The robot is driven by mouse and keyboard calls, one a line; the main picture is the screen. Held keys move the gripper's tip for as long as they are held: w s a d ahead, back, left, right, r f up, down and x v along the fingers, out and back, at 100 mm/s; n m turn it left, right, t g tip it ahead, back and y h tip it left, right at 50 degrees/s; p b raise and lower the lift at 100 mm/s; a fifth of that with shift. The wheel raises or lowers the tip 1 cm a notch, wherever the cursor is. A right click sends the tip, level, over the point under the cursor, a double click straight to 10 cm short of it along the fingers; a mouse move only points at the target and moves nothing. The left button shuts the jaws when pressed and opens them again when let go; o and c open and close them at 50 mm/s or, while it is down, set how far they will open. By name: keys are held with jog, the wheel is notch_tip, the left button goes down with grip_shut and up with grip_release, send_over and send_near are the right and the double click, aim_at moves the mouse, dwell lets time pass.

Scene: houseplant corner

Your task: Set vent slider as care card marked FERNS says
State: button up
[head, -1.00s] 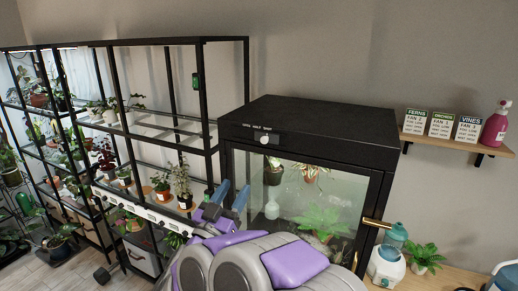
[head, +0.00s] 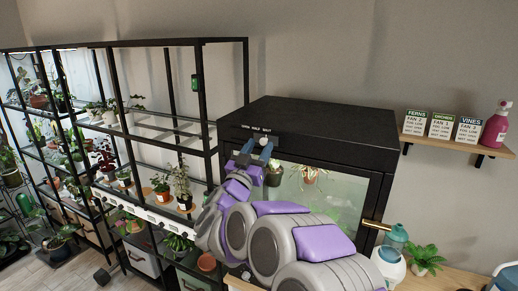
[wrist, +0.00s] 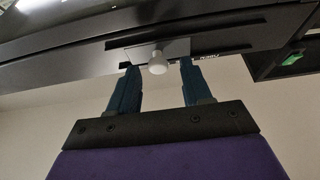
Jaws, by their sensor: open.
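The vent slider is a small white knob (head: 263,141) on the dark front panel of the plant cabinet (head: 330,128), below the word HALF in a row of OPEN, HALF, SHUT. In the wrist view the knob (wrist: 157,64) shows between my fingertips. My gripper (head: 257,148) is open, with one finger on each side of the knob; I cannot tell whether either touches it. The care card marked FERNS (head: 414,123) stands at the left on a wall shelf; its small lines are too blurred to read surely.
Cards marked ORCHIDS (head: 441,126) and VINES (head: 468,130) and a pink spray bottle (head: 495,125) share the wooden shelf (head: 455,142). The cabinet's glass door has a brass handle (head: 376,224). A black plant rack (head: 160,42) stands close on the left.

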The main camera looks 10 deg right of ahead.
jog(key=shift+w+d+r, duration=0.1)
jog(key=shift+w+d, duration=0.15)
jog(key=shift+w, duration=0.1)
grip_shut()
dwell(0.3)
